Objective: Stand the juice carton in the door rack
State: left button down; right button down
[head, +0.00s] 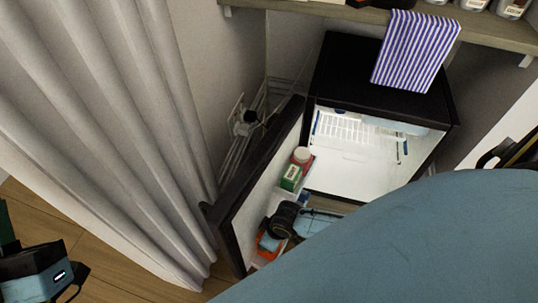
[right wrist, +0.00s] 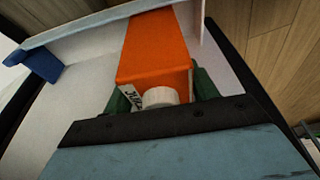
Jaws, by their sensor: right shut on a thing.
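The juice carton (right wrist: 153,50) is orange with a white cap. My right gripper (right wrist: 163,92) is shut on it, with a green finger on each side near the cap end. In the right wrist view its far end reaches between white walls by the pale rail of the door rack (right wrist: 92,28). In the head view the carton (head: 267,243) shows as an orange patch beside the open fridge door (head: 250,205), partly hidden by my right wrist. I cannot tell whether its base touches the rack. My left gripper (head: 40,275) is at the lower left, its fingers mostly unseen.
The black fridge (head: 378,85) stands open with a white interior (head: 355,165). A green and white box (head: 291,178) and a jar with a pinkish lid (head: 301,155) stand higher on the door. A striped towel (head: 415,48) hangs above the fridge. A curtain (head: 110,120) is at the left.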

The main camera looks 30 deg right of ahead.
dwell(0.3)
jog(key=shift+f, duration=0.1)
jog(key=shift+c, duration=2.2)
grip_release()
